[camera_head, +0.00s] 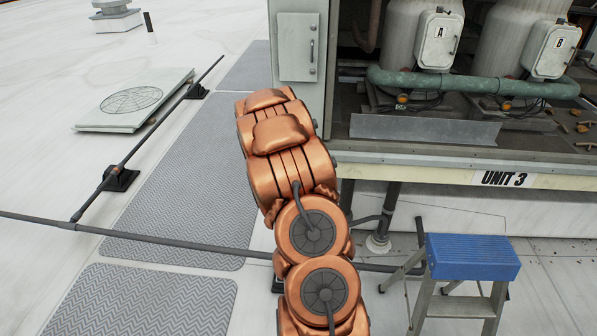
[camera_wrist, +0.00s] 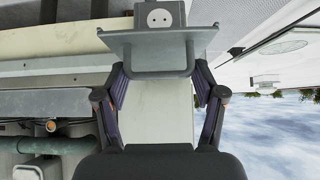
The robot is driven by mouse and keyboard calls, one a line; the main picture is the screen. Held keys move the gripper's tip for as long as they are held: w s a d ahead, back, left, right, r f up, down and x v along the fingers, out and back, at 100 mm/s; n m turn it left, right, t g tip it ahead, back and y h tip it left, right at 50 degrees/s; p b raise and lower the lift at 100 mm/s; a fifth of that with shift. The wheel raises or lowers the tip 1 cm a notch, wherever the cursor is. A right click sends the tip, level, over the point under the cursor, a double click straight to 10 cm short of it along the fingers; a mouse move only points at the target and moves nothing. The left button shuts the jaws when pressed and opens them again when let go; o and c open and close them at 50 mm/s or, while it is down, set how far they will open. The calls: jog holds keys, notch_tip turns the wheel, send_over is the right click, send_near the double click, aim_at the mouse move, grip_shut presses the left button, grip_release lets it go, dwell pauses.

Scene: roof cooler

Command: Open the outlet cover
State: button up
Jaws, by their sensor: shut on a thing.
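The outlet cover (camera_wrist: 155,43) is a grey plate with a U-shaped bar handle, at the top of the wrist view, which looks upside down. It stands out from a grey outlet box, and the round socket (camera_wrist: 159,18) shows beyond it, uncovered. My gripper (camera_wrist: 160,73) has its two dark fingers on either side of the handle and is shut on it. The exact finger contact is hard to see. In the head view, my copper-coloured arm rises toward the grey cabinet, and the outlet, its cover and my gripper are hidden.
The grey cabinet (camera_head: 298,95) stands beside the open UNIT 3 bay. A green pipe (camera_head: 470,84) and boxes A (camera_head: 439,40) and B (camera_head: 551,51) are inside. A blue-topped step stool (camera_head: 472,257) is at right. Dark pipes (camera_head: 150,238) cross the roof at left.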

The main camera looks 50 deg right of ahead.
jog(key=shift+w+r, duration=0.3)
jog(key=shift+r, duration=0.05)
jog(key=o, duration=1.4)
jog(key=shift+a+f, duration=0.1)
jog(key=shift+o, duration=0.2)
jog(key=shift+s+f, duration=0.1)
jog(key=shift+s, duration=0.15)
jog(key=v, duration=1.1)
jog(key=shift+a+r, duration=0.25)
jog(key=shift+r, duration=0.1)
